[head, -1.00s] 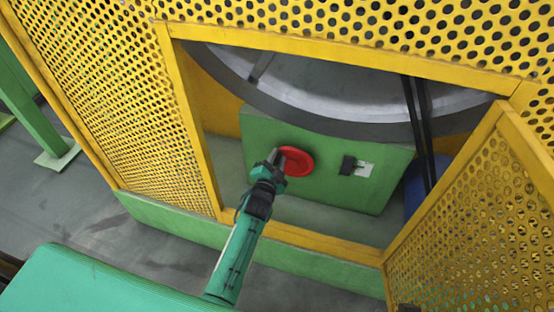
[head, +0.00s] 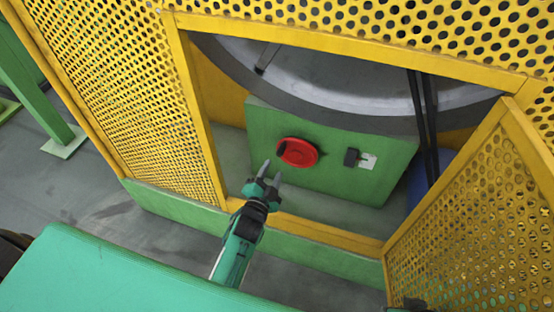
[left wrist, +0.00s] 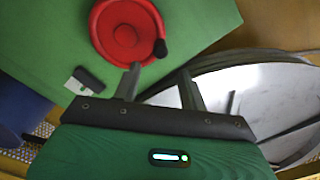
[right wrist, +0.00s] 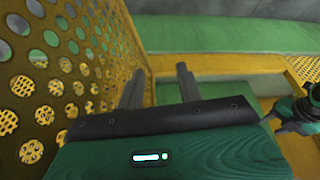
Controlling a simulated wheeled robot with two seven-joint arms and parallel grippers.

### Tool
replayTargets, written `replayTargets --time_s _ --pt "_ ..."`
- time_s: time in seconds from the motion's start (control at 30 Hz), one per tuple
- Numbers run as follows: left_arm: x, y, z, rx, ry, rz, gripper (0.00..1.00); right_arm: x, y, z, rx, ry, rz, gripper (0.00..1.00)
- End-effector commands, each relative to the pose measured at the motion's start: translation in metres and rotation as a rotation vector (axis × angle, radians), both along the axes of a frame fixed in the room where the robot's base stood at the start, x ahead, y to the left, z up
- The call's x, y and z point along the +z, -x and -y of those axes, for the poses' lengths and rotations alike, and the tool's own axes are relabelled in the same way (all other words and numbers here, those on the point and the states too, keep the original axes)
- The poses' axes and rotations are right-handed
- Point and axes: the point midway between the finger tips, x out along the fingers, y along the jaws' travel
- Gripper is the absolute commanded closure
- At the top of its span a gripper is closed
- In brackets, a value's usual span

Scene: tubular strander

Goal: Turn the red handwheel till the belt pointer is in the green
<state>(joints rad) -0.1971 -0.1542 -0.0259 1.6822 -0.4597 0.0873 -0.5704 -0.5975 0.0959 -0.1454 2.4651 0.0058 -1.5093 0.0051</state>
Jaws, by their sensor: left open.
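The red handwheel (head: 300,153) is on the green panel (head: 335,180) inside the guard opening. Its dark knob (head: 283,146) is at the wheel's left in the head view. The wheel also shows in the left wrist view (left wrist: 122,32), with the knob (left wrist: 160,48) at its lower right. My left gripper (head: 272,170) is open and empty, just in front of and below the wheel, apart from it. My right gripper (right wrist: 160,85) is open and empty.
The yellow frame (head: 202,120) edges the opening, with a low sill (head: 320,234) below. A perforated yellow door (head: 475,215) stands open at the right. Dark belts (head: 422,130) and a large grey wheel (head: 330,85) are behind and above the panel.

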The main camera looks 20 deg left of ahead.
Motion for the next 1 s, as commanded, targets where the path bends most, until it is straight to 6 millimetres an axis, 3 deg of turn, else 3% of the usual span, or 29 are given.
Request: replayTargets --time_s 0.1,0.33,1.0 --pt "0.0 0.02 -0.001 0.0 0.0 -0.001 0.57 -0.003 -0.001 -0.001 0.0 0.0 -0.004 0.64" --pt "0.0 0.039 -0.001 0.0 0.0 0.0 0.57 -0.006 -0.002 -0.001 0.002 -0.001 -0.005 0.64" --pt "0.0 0.041 -0.001 -0.001 0.0 0.001 0.57 -0.009 -0.001 -0.001 0.0 0.0 -0.011 0.64"
